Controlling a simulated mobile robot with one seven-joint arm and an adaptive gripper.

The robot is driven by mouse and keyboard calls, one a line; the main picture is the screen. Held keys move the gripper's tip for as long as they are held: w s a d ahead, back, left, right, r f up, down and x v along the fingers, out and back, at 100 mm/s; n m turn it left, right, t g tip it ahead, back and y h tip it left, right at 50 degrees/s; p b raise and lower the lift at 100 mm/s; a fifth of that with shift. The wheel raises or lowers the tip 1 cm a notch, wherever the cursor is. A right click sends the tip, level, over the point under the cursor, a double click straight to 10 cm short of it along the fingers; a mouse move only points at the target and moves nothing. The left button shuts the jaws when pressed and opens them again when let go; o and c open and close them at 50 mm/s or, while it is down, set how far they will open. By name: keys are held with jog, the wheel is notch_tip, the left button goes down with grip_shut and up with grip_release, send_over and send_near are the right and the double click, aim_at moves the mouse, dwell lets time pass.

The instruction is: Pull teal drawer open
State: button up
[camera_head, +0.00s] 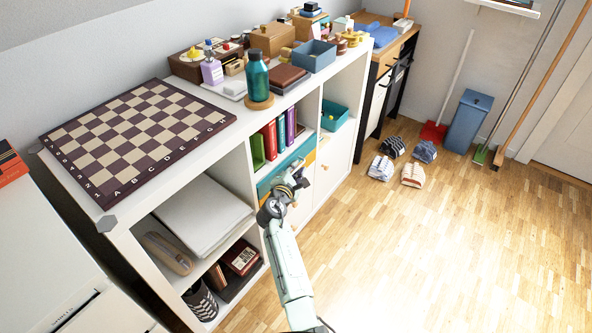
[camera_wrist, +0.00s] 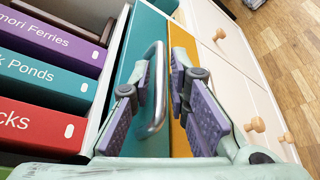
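The teal drawer (camera_head: 266,185) is in the white shelf unit, below the row of books; its front looks about flush with the shelf. Its teal front (camera_wrist: 150,30) fills the upper middle of the wrist view and carries a silver bar handle (camera_wrist: 160,88). My gripper (camera_head: 297,178) is at the drawer front and hides part of it in the head view. In the wrist view my gripper (camera_wrist: 161,75) has its two purple-padded fingers apart, one on each side of the handle bar. A gap shows between the bar and the right finger; contact on the left is unclear.
An orange-yellow drawer front (camera_wrist: 184,45) lies directly below the teal one. Books (camera_wrist: 45,80) stand above it. Cream fronts with wooden knobs (camera_wrist: 256,125) are further down. A chessboard (camera_head: 140,135) and a teal bottle (camera_head: 258,78) sit on top. The floor in front is clear.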

jog(key=shift+c, duration=0.4)
grip_shut()
dwell(0.4)
